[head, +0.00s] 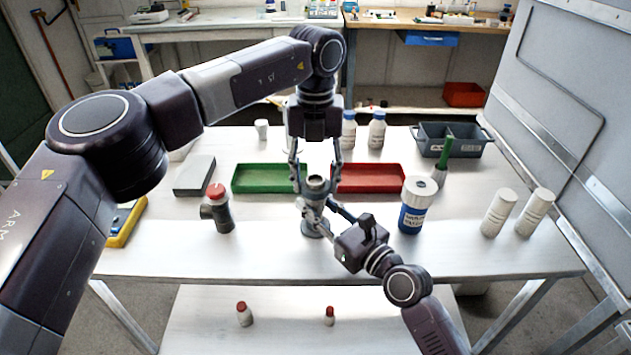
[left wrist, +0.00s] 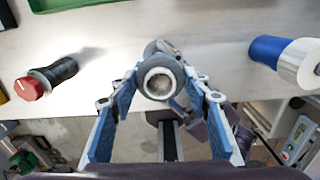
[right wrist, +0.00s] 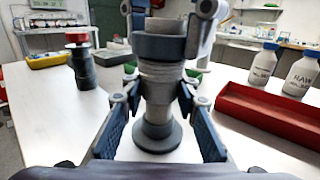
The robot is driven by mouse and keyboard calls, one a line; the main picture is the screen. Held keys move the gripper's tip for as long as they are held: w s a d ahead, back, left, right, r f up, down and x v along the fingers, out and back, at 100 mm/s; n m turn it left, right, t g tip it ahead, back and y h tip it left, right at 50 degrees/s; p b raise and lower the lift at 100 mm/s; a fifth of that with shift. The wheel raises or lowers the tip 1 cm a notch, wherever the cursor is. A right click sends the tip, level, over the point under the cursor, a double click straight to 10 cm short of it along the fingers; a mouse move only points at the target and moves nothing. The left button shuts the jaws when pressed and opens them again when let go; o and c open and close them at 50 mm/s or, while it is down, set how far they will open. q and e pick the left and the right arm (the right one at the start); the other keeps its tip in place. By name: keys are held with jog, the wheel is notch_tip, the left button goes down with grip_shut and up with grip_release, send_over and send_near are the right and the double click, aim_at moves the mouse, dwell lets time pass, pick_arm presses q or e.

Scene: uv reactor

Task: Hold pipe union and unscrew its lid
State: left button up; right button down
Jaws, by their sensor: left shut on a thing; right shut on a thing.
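The grey pipe union (head: 316,232) stands upright near the middle of the table, on a round flange (right wrist: 155,136). Its dark collar-like lid (right wrist: 158,42) is at the top, with lighter ridged thread (right wrist: 162,75) showing below it. My left gripper (head: 317,183) reaches down from above and is shut on the lid. The left wrist view looks down on the lid's round rim (left wrist: 160,82) between the blue-padded fingers. My right gripper (right wrist: 160,88) is shut on the union's body from the front, below the lid. Whether any thread is still engaged is hidden.
A green tray (head: 268,191) and a red tray (head: 370,191) lie behind the union. A dark fitting with a red cap (head: 217,208) stands left. A blue-labelled jar (head: 414,207) stands close right, with two white bottles (head: 515,214) farther right. The front table strip is mostly clear.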

aim_at(315, 179)
pick_arm(q)
jog(key=shift+r, duration=0.5)
jog(key=shift+r, duration=0.1)
jog(key=shift+r, duration=1.95)
pick_arm(e)
jog(key=c, duration=1.4)
grip_release()
jog(key=shift+c, duration=0.2)
